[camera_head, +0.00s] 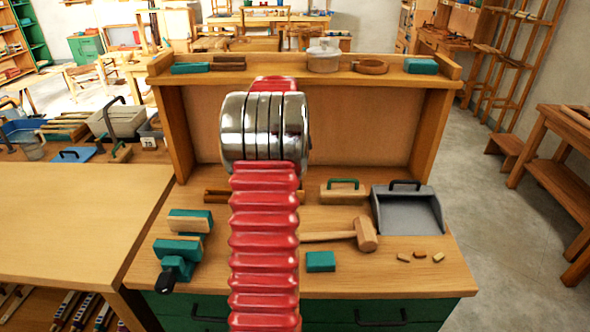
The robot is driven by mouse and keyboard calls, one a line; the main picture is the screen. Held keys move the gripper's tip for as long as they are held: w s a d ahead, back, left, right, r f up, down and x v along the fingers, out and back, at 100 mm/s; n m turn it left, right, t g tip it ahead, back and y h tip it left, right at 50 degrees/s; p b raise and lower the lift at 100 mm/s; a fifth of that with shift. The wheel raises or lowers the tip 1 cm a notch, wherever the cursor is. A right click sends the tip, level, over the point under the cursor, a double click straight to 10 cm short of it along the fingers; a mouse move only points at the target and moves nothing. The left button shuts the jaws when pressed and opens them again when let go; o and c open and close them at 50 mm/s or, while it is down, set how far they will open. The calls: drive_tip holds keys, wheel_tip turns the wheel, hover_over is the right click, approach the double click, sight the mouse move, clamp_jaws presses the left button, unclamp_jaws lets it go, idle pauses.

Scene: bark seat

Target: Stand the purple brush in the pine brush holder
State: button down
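I see no purple brush in this view. I cannot make out a pine brush holder for certain. A low wooden piece (216,196) at the back of the bench is partly hidden behind my red ribbed arm, and I cannot tell what it is. My arm rises through the middle of the picture, with shiny metal rings near its top, and covers the centre of the bench. My gripper does not show, so I cannot see whether it holds anything.
The wooden bench (210,284) carries a teal vise (178,250) at left, a mallet (366,233), a teal block (320,261), a green-handled wooden block (343,191), a grey dustpan (408,212) and small wood bits (420,254). A raised shelf (290,76) backs it.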

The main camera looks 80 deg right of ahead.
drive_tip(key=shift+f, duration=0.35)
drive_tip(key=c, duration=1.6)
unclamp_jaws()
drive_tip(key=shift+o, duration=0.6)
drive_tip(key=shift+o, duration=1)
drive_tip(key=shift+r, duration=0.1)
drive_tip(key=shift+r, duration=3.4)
